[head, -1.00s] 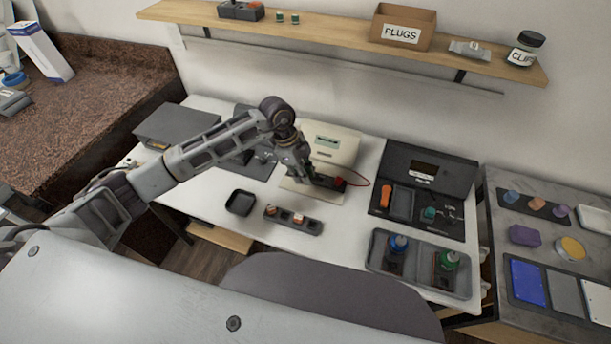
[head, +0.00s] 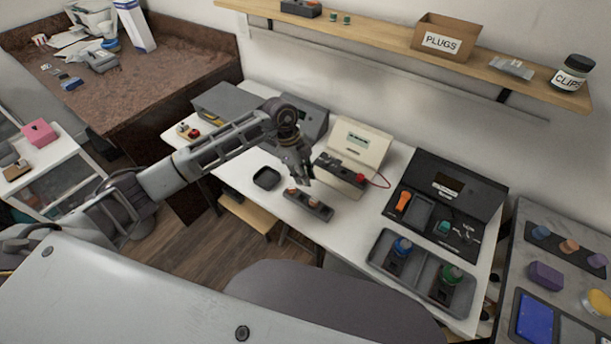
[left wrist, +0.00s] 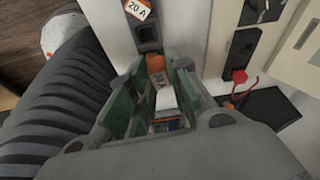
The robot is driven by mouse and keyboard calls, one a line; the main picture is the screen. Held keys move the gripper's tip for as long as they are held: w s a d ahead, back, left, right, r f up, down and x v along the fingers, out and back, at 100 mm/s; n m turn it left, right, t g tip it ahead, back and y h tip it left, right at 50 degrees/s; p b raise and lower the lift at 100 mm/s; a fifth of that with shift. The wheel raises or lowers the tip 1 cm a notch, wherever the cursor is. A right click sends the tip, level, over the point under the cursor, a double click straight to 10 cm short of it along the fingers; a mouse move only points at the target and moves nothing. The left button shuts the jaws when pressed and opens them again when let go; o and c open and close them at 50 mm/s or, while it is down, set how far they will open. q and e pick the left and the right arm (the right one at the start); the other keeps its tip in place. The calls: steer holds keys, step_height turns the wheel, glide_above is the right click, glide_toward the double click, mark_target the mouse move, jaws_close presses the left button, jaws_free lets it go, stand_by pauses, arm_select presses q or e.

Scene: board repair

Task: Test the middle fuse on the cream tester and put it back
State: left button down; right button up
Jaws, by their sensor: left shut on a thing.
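My left gripper (head: 305,181) is shut on an orange-topped fuse, just above and behind the dark fuse rail (head: 321,211). The left wrist view shows the held fuse (left wrist: 156,66) between the green-padded fingertips; its lower part is hidden. An orange fuse sits near each end of the rail, a left one (head: 291,190) and a right one (head: 314,203), with a gap between. A fuse marked 20 A (left wrist: 138,9) shows in the wrist view. My right gripper is not in view.
A small black tray (head: 266,178) lies left of the rail. A black toolbox (head: 470,190) and a grey tray (head: 420,290) with blue and green-topped items stand to the right. A red wire runs by the tester.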

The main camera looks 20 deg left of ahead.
arm_select(q)
steer(key=shift+s+a, duration=0.2)
steer(key=shift+s, duration=0.25)
steer(key=shift+m, duration=0.3)
steer(key=shift+a+f, duration=0.1)
steer(key=shift+m, duration=0.4)
steer(key=shift+f, duration=0.15)
